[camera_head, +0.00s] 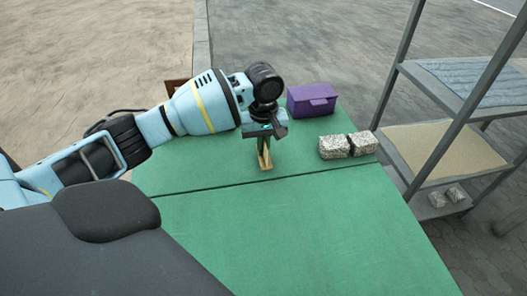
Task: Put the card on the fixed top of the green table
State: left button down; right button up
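The green table (300,225) fills the middle of the view, and a dark seam crosses its top, splitting it into a far part (200,178) and a near part. My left gripper (264,160) points down over the far part, close to the seam. Tan pieces show at its tip, with green between them; I cannot tell whether they are fingers or something held. I cannot make out a card anywhere. My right gripper is not in view.
A purple box (311,100) stands at the table's far edge. Two speckled blocks (333,147) (363,143) sit on its right side. A grey metal shelf rack (430,150) stands right of the table. The near table part is clear.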

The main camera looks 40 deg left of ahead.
pick_arm(q)
notch_tip(320, 180, down, 2)
jog(key=shift+f, duration=0.1)
jog(key=c, duration=1.6)
grip_release()
notch_tip(320, 180, up, 12)
jog(key=shift+f+p, duration=0.25)
jog(key=shift+p, duration=0.9)
jog(key=shift+r, duration=0.35)
